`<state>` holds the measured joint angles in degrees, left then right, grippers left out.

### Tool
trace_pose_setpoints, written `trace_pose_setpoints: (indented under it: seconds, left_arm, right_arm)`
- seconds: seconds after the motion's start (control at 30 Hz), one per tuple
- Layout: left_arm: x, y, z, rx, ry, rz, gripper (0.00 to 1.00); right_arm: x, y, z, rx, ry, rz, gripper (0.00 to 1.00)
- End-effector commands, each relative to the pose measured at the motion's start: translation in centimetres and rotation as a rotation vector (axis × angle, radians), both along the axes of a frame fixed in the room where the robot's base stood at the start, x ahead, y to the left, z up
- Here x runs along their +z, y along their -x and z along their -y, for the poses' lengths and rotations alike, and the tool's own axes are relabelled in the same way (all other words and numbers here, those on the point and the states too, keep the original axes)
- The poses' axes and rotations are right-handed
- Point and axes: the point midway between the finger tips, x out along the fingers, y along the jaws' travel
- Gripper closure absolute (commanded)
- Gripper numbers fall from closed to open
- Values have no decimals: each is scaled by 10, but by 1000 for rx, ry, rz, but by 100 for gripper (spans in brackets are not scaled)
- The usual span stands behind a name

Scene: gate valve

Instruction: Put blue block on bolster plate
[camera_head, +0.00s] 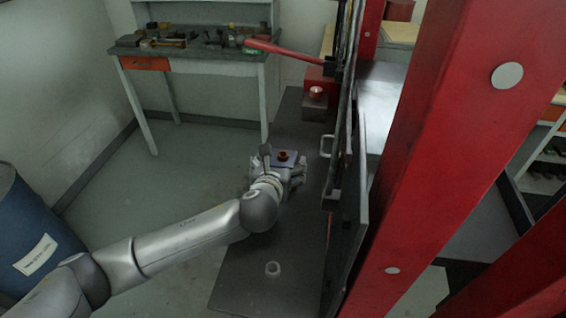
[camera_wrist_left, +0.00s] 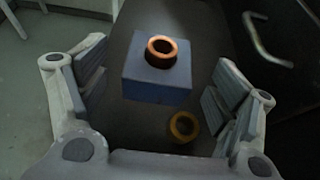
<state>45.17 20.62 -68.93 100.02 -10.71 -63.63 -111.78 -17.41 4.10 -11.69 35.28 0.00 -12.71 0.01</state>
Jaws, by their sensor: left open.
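The blue block (camera_wrist_left: 150,85) shows in the left wrist view with a copper-coloured ring (camera_wrist_left: 161,62) on its top. In the head view the block (camera_head: 281,164) is partly hidden by my gripper, above or on the dark bench top. My left gripper (camera_head: 283,167) is open, and in the wrist view its fingers (camera_wrist_left: 155,82) stand on either side of the block with gaps at both sides. A flat grey surface (camera_head: 383,82) inside the red press frame may be the bolster plate; I cannot be sure. My right gripper is out of view.
A yellow ring (camera_wrist_left: 184,126) lies nearer the gripper palm in the wrist view. The red press frame (camera_head: 430,130) and a panel with a handle (camera_head: 326,147) stand to the right. A blue barrel (camera_head: 35,235) is left.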

Motion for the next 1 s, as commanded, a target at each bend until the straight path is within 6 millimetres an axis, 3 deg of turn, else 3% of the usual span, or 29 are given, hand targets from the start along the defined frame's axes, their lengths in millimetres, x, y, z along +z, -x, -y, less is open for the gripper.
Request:
trace_pose_setpoints:
  seconds: [0.1,0.3,0.63,1.0]
  left_arm:
    - [-3,-15,2,3,0,-1,16]
    - [-12,-33,6,2,0,-1,16]
    - [-14,-37,7,1,0,0,16]
    - [-14,-37,7,1,0,0,62]
  right_arm:
    - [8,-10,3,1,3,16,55]
    - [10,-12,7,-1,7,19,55]
    - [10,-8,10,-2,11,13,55]
    - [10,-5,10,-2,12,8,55]
